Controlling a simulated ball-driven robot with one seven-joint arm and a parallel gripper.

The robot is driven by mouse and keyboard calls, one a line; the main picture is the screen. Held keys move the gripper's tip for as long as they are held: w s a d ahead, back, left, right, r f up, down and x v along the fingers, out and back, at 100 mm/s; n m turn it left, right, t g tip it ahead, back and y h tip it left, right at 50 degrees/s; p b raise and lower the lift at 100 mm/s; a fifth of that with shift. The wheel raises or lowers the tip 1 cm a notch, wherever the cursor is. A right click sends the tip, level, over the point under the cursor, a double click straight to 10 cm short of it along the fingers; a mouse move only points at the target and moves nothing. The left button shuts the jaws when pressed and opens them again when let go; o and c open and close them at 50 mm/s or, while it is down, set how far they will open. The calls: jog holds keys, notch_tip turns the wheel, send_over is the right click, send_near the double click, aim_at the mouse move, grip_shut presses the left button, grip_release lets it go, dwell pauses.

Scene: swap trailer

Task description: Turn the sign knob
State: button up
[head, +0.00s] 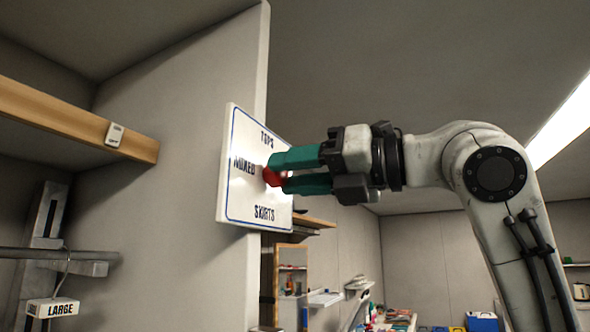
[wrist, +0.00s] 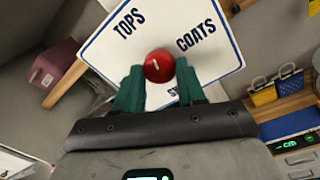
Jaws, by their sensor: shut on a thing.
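The white sign (head: 252,198) with a blue border is mounted at the edge of a grey wall panel. It reads TOPS, MIXED and SKIRTS in the head view; in the wrist view the sign (wrist: 116,52) shows TOPS and COATS. The red knob (head: 270,177) sits at the sign's middle. In the wrist view the round red knob (wrist: 159,66) carries a small white mark pointing roughly sideways. My gripper (head: 278,174) has green fingers, shut on the knob from both sides. It also shows in the wrist view (wrist: 158,82), where the fingers partly cover the lower lettering.
In the wrist view, a pink box (wrist: 54,66) is at left and yellow and blue baskets (wrist: 277,87) at right. Open air lies below my arm.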

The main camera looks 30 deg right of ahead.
jog(key=n, duration=0.3)
jog(key=shift+f+n, duration=0.2)
jog(key=shift+n, duration=0.1)
dwell(0.3)
jog(key=o, duration=1.1)
jog(key=shift+r, duration=0.1)
jog(key=shift+c, duration=0.2)
jog(key=b+v, duration=0.2)
jog(key=v, duration=0.8)
jog(key=shift+s+d+b, duration=0.25)
jog(key=shift+d+b, duration=0.05)
jog(key=shift+b, duration=0.05)
jog(key=shift+r, duration=0.1)
